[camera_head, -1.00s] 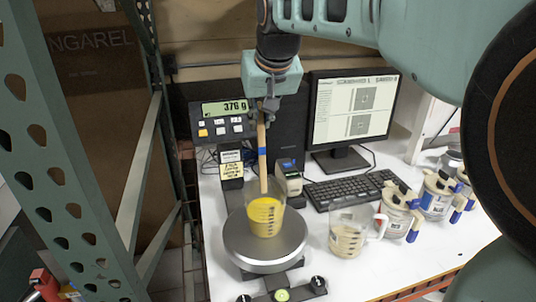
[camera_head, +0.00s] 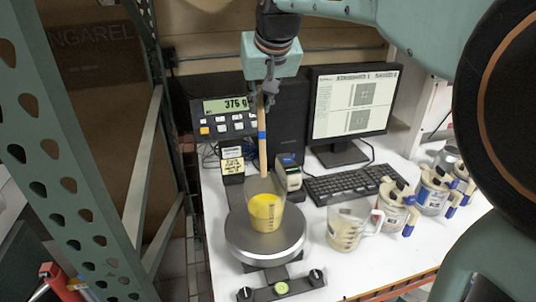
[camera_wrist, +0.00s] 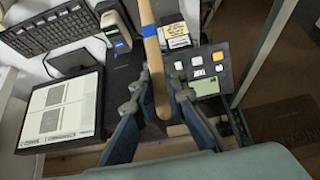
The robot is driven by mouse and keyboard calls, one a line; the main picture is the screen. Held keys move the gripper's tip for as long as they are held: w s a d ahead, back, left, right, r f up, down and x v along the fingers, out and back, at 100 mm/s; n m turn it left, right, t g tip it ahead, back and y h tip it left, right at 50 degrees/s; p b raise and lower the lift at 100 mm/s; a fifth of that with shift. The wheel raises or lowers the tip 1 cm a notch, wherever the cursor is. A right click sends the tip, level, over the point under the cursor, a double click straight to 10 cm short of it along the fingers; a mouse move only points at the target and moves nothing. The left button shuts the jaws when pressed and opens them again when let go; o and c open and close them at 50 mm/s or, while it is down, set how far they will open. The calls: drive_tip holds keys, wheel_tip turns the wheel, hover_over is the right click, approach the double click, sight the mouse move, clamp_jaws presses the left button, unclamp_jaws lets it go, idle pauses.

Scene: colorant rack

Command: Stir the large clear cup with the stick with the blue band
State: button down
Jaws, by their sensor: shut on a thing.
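My gripper (camera_head: 269,92) is shut on the wooden stick (camera_head: 263,155), which has a blue band (camera_head: 262,135) and hangs nearly upright. In the wrist view the stick (camera_wrist: 155,70) runs between the two fingers (camera_wrist: 155,95), with the band (camera_wrist: 149,30) beyond them. A clear cup (camera_head: 265,208) with yellow contents stands on the round scale plate. The stick's lower end shows at about the height of this cup's rim, above the yellow; whether it is inside the rim or behind it I cannot tell. The cup is out of the wrist view.
The scale plate (camera_head: 265,245) sits on the white table. A clear handled jug (camera_head: 348,224) stands to its right, with several labelled cans (camera_head: 396,208) beyond. A display (camera_head: 226,106) reading 376 g, monitor (camera_head: 350,108) and keyboard (camera_head: 345,184) are behind. A green perforated post (camera_head: 60,150) stands left.

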idle(0.4)
wheel_tip(320, 180, up, 3)
drive_tip(key=shift+p, duration=1.25)
drive_tip(key=shift+r, duration=1)
